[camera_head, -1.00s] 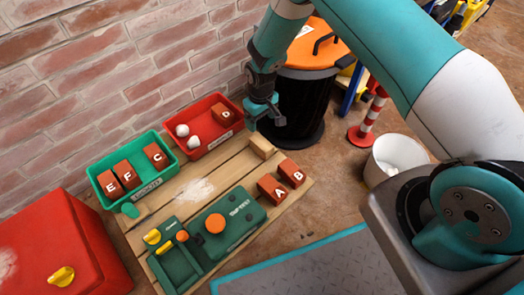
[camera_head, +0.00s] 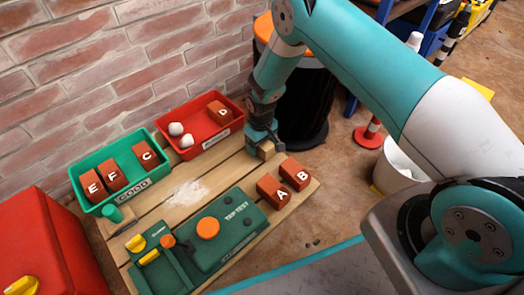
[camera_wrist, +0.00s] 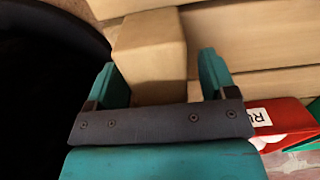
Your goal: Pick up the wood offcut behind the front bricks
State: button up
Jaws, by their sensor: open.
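The wood offcut (camera_head: 266,151) is a pale tan block on the wooden bench top, behind the front bricks A (camera_head: 273,191) and B (camera_head: 295,174). My gripper (camera_head: 262,140) is low over the offcut. In the wrist view the offcut (camera_wrist: 150,55) lies between the two teal fingers of my open gripper (camera_wrist: 156,80), with a gap showing on the right side. Whether the left finger touches it I cannot tell. The jaws hide part of the offcut in the head view.
A red bin (camera_head: 160,124) with brick D and two white balls stands behind left. A green bin (camera_head: 78,172) holds bricks E, F and C. The green test device (camera_head: 237,212) is at front. A black barrel (camera_head: 305,95) stands behind the bench's right end.

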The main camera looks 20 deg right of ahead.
jog(key=shift+f, duration=0.6)
jog(key=shift+r, duration=0.1)
jog(key=c, duration=1)
jog(key=shift+r, duration=0.1)
jog(key=shift+c, duration=0.2)
